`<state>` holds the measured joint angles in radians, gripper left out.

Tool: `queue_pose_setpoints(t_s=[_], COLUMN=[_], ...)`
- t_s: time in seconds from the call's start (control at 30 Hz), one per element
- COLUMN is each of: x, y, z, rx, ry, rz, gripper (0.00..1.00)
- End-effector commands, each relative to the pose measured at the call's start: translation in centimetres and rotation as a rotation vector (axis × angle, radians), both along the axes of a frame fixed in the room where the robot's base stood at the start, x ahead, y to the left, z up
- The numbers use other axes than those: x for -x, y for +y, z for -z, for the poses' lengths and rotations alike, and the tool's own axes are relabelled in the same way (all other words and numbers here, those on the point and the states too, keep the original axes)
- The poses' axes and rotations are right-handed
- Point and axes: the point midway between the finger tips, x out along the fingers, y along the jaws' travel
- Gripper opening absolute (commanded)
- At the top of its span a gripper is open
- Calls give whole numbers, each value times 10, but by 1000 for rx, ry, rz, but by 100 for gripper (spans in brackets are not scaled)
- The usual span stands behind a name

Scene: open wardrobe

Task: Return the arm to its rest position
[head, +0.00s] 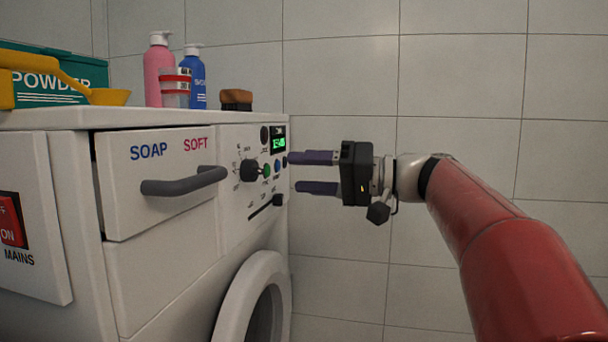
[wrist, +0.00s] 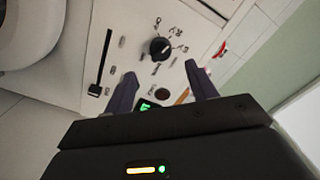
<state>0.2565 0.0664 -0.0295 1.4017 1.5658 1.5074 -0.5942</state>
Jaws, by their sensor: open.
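My gripper (head: 316,173) is open and empty in the head view, with its two purple fingers pointing left toward the right edge of the washing machine's control panel (head: 240,170). My red arm reaches in from the lower right. The upper fingertip appears close to the panel's lit green display; whether it touches cannot be told. In the wrist view, my gripper (wrist: 163,92) has its fingers spread apart, with the panel's dark knob (wrist: 160,48) and slider (wrist: 101,65) beyond them.
The white machine has a soap drawer with a grey handle (head: 185,181), a round door (head: 258,300) and a red mains switch (head: 11,220). Pink (head: 158,68) and blue (head: 195,78) bottles, a powder box (head: 60,80) and a brush (head: 236,99) stand on top. Space before the tiled wall is clear.

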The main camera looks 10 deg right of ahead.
Motion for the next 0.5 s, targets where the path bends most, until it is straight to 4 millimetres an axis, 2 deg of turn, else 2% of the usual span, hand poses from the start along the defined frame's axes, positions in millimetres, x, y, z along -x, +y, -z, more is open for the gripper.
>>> queue_pose_setpoints(t_s=[0.13,0.23,0.37,0.5], x=[8,27,74,136], y=[6,17,23,3], z=[8,36,101,180], rx=[40,146,382,675], ry=[39,141,316,438], rz=[14,60,168,315], gripper=[57,57,57,57])
